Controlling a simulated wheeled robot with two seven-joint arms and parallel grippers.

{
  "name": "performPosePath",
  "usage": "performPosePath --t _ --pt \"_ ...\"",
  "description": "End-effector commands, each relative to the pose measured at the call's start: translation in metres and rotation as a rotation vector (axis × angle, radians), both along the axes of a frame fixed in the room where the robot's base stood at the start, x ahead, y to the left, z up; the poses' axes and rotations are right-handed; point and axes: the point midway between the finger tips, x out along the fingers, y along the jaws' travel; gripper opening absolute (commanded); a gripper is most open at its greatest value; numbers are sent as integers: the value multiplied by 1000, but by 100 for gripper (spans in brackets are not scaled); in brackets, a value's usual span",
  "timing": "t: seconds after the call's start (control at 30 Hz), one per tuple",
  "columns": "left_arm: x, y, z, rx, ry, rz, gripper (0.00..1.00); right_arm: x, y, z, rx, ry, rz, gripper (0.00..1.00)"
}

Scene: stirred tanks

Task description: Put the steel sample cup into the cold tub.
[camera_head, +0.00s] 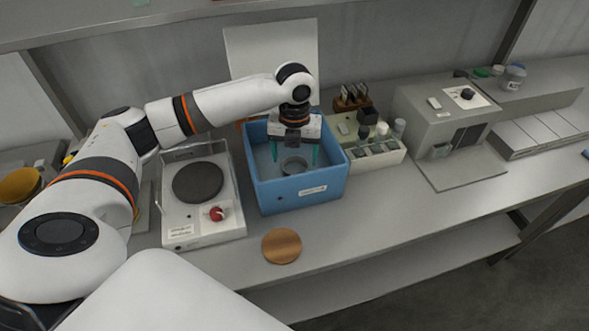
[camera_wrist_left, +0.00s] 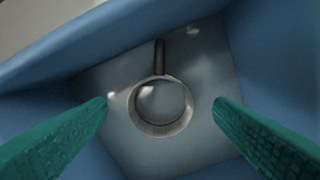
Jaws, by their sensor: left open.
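The steel sample cup (camera_head: 293,166) is inside the blue cold tub (camera_head: 302,193). In the left wrist view the cup (camera_wrist_left: 161,128) is a round steel ring seen from above, with a dark handle pointing up in the picture. It appears to sit upright on the tub's grey floor. My left gripper (camera_head: 294,153) points down into the tub above the cup. Its green fingers (camera_wrist_left: 162,105) are open, one on each side of the cup, with a gap to it on both sides. My right gripper is not in view.
Left of the tub is a hot plate (camera_head: 198,182) with a red knob. A round copper-brown disc (camera_head: 282,246) lies in front. Right of the tub are a pale bottle rack (camera_head: 376,160) and a grey machine (camera_head: 440,120). The bench front is clear right of the disc.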

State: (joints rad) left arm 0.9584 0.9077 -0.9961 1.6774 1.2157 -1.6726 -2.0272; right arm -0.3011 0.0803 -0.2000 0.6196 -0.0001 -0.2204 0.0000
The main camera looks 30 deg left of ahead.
Motion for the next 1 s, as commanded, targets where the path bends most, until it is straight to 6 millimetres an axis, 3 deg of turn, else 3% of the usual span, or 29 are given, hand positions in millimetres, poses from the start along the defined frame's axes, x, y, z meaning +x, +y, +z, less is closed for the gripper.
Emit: performPosePath --t 0.1,0.3,1.0 --pt "1 0 22 0 -4 -1 76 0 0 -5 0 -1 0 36" --pt "0 0 43 -1 0 0 76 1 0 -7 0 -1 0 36" --pt "0 0 46 0 1 0 76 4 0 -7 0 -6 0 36"
